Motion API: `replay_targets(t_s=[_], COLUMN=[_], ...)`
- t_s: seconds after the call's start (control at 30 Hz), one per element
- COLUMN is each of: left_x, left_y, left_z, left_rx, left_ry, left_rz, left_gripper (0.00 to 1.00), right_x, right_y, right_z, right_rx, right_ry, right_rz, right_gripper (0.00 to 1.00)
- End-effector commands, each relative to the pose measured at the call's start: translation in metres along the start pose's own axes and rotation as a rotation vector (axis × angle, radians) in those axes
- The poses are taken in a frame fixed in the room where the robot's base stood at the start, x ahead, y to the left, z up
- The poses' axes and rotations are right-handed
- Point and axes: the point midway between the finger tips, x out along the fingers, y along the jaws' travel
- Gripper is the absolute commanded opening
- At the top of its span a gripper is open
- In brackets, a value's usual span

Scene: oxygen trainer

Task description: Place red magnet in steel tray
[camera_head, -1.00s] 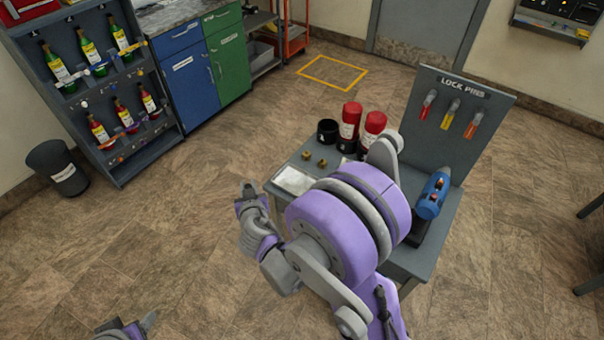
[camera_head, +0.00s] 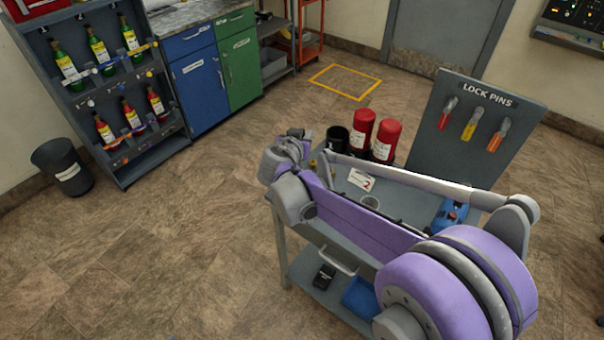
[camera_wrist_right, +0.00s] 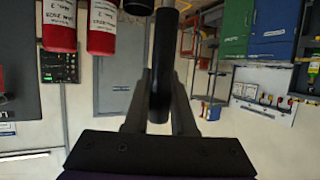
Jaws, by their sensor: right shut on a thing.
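My right gripper (camera_head: 293,147) is above the far left corner of the grey cart, partly hidden by its own wrist. In the right wrist view my gripper (camera_wrist_right: 160,82) is shut on a dark rod-like thing (camera_wrist_right: 162,75) with a greyer upper part. I cannot tell from its colour what it is. I cannot make out a red magnet in either view. I cannot make out a steel tray either; my right arm covers part of the cart top. My left gripper is not in view.
Two red cylinders (camera_head: 362,132) and a black cup (camera_head: 337,139) stand at the cart's back. A lock pins board (camera_head: 476,130) rises at its right. A white card (camera_head: 361,179) and a blue tool (camera_head: 450,214) are on top. A blue tray (camera_head: 361,297) is on the lower shelf.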

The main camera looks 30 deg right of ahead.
Motion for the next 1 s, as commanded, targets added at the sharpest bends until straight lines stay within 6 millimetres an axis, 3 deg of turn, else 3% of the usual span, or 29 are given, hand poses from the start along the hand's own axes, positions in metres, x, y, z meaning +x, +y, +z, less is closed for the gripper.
replay_targets(t_s=[0.1, 0.37, 0.53, 0.93, 0.97, 1.0], left_x=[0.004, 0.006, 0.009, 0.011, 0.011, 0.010], left_y=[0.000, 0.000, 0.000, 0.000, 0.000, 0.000], left_z=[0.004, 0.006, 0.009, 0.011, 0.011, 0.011], left_rx=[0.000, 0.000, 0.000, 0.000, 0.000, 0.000], left_ry=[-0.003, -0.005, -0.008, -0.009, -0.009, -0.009], left_rz=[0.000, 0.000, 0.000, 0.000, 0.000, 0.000], left_gripper=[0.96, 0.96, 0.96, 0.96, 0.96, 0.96], right_x=[0.009, 0.017, 0.026, 0.029, 0.029, 0.029], right_y=[0.000, -0.001, -0.001, -0.001, -0.001, -0.001], right_z=[0.022, 0.043, 0.065, 0.072, 0.071, 0.071], right_rx=[-0.001, -0.001, -0.001, -0.001, -0.001, -0.001], right_ry=[0.000, 0.000, 0.000, 0.000, 0.000, 0.000], right_rz=[-0.001, -0.002, -0.002, -0.002, -0.002, -0.002], right_gripper=[0.00, 0.00, 0.00, 0.00, 0.29, 0.36])
